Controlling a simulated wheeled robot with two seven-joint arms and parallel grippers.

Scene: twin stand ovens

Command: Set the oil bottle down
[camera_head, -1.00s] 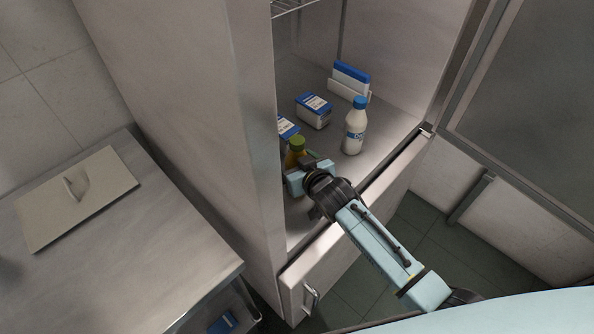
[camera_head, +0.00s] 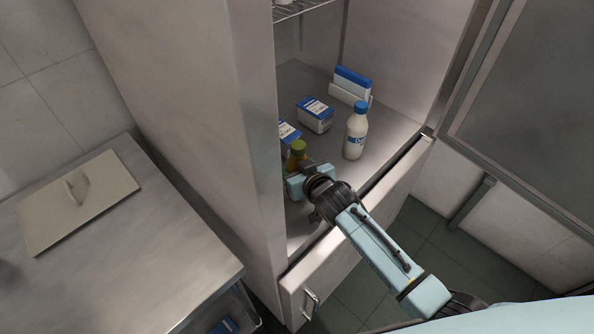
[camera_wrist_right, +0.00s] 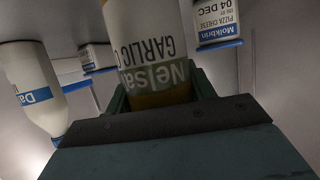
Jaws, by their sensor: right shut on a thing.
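In the right wrist view the bottle (camera_wrist_right: 150,45) shows close up and upside down, with a "GARLIC" label, between the fingers of my right gripper (camera_wrist_right: 160,90). Whether its base touches the cabinet floor (camera_head: 318,148) is hidden. My left gripper is not in view.
A white bottle with a blue cap (camera_head: 356,132) stands to the right. Blue-and-white boxes (camera_head: 315,115) stand behind, one (camera_head: 288,132) close to the oil bottle. The cabinet's left wall (camera_head: 235,130) is near the gripper. The door (camera_head: 530,110) is open at right.

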